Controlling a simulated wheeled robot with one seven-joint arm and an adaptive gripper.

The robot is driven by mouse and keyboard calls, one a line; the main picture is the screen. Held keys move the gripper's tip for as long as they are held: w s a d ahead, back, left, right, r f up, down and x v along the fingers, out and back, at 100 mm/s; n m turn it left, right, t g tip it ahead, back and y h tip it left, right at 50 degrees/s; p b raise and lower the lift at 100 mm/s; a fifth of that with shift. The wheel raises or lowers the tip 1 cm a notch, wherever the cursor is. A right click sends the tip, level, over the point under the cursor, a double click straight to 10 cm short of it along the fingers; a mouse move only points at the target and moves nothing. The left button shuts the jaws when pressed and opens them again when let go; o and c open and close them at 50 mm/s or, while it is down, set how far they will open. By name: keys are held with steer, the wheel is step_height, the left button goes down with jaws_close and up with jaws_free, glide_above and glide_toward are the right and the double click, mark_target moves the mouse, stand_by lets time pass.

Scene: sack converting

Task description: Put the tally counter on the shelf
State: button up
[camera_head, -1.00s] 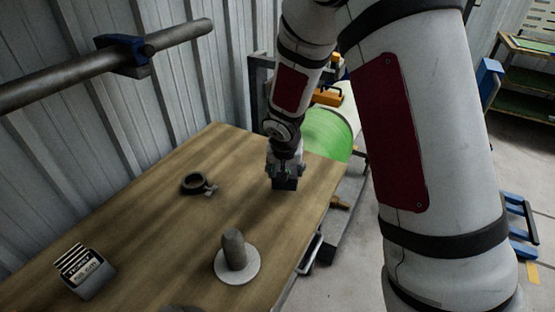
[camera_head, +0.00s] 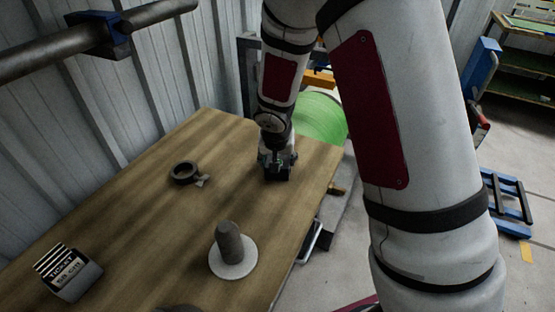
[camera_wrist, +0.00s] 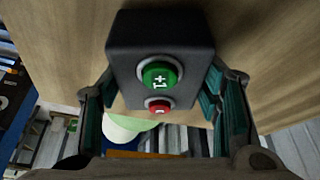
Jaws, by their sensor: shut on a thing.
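The tally counter (camera_wrist: 160,50) is a dark box with a green "+1" button and a smaller red button, seen close up in the wrist view. My gripper (camera_wrist: 160,105) is shut on it, with teal-padded fingers on its two sides. In the head view my gripper (camera_head: 276,168) is over the far right part of the wooden table, and the dark counter (camera_head: 278,175) shows at its tips. I cannot tell whether the counter touches the tabletop. A rack with green shelf boards (camera_head: 515,90), possibly the shelf, stands at the far right.
On the table (camera_head: 130,215) are a dark tape roll (camera_head: 184,172), a dark cylinder (camera_head: 229,242) on a white disc (camera_head: 233,262), and a ticket box (camera_head: 70,272). A metal wall and pipe (camera_head: 50,55) border the left. A blue frame (camera_head: 508,200) stands on the right floor.

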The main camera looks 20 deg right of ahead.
steer(key=shift+f, duration=0.1)
steer(key=o, duration=1.4)
steer(key=shift+c, duration=0.2)
